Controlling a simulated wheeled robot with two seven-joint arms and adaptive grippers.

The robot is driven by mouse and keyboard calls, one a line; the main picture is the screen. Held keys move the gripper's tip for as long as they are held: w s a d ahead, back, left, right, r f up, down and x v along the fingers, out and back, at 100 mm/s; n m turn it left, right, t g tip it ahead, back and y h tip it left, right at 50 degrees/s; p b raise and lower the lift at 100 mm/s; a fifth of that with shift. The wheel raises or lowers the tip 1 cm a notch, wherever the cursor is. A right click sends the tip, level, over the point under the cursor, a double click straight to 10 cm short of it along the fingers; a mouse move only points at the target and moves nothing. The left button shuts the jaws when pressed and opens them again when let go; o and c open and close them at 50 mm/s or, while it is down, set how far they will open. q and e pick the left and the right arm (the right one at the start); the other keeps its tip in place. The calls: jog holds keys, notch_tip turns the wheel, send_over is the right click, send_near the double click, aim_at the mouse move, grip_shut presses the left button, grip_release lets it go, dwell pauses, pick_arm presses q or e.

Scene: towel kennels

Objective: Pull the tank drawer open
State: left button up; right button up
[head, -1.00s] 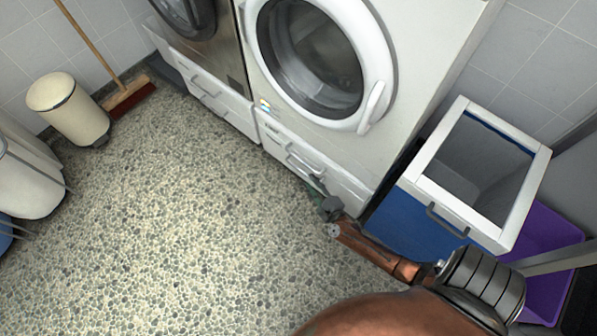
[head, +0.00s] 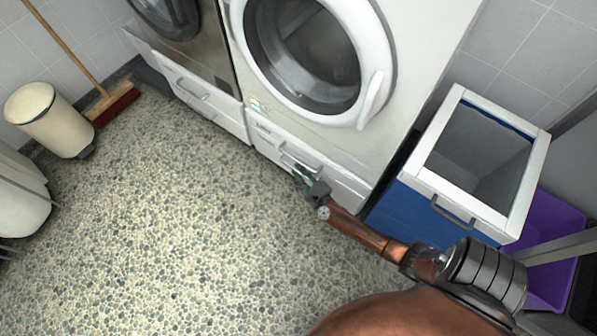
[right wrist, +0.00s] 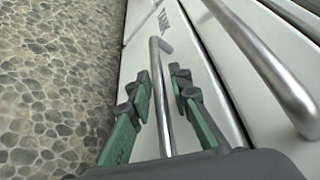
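The tank drawer (head: 335,178) is the low white front under the right-hand white machine, and it looks closed. Its thin metal handle (right wrist: 160,95) runs lengthwise in the right wrist view, with dark lettering on the white front near its far end. My right gripper (right wrist: 163,85) is open, with one green-and-grey finger on each side of the handle and gaps visible between. In the head view my right gripper (head: 301,178) is at the drawer front, partly hidden by my own wrist. My left gripper is not in view.
A second, thicker handle (right wrist: 265,65) lies right of the tank handle in the wrist view. A blue-and-white open-topped box (head: 415,215) stands right of the machine, close to my right arm, with a purple container (head: 553,235) beside it. The speckled floor (head: 170,240) before the drawers is clear.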

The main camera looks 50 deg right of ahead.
grip_shut()
jog(key=shift+s+a, duration=0.1)
jog(key=shift+a, duration=0.05)
dwell(0.4)
